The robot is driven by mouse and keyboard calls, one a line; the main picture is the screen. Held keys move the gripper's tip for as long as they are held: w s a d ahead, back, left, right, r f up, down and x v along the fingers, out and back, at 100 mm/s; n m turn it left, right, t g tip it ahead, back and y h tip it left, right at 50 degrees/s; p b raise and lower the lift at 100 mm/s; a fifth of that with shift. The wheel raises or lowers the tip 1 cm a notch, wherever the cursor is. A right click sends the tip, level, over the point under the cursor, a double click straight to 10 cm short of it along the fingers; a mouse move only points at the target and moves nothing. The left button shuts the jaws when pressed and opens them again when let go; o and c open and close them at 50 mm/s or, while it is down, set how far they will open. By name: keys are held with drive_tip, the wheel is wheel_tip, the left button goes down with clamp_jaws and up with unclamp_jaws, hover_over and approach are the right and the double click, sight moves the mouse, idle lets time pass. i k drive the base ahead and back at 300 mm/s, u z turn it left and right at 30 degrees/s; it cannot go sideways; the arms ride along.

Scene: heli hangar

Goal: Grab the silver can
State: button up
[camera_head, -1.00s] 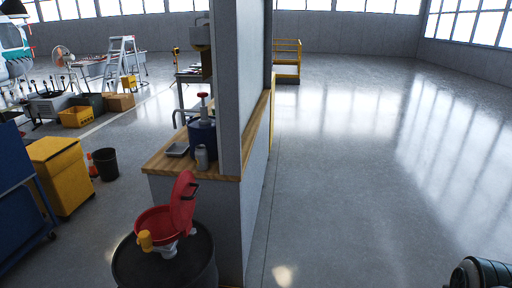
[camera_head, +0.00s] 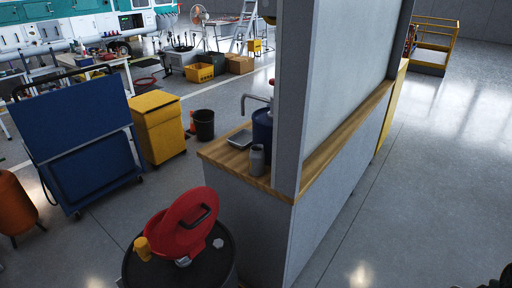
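A small silver-grey can (camera_head: 257,160) stands upright on the near end of a wood-topped counter (camera_head: 226,156). It is beside a dark blue drum with a pump spout (camera_head: 262,132), close to the grey wall panel. A flat grey tray-like item (camera_head: 240,138) lies to its left on the counter. My gripper is not visible in this view.
A black drum (camera_head: 222,262) with a red funnel and raised lid (camera_head: 183,222) stands in front of the counter. A blue cart (camera_head: 82,135), yellow cabinet (camera_head: 159,127) and black bin (camera_head: 204,125) are to the left.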

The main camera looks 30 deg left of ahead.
sight(257, 153)
drive_tip(key=u, duration=0.9)
drive_tip(key=i, duration=0.85)
drive_tip(key=u, duration=0.75)
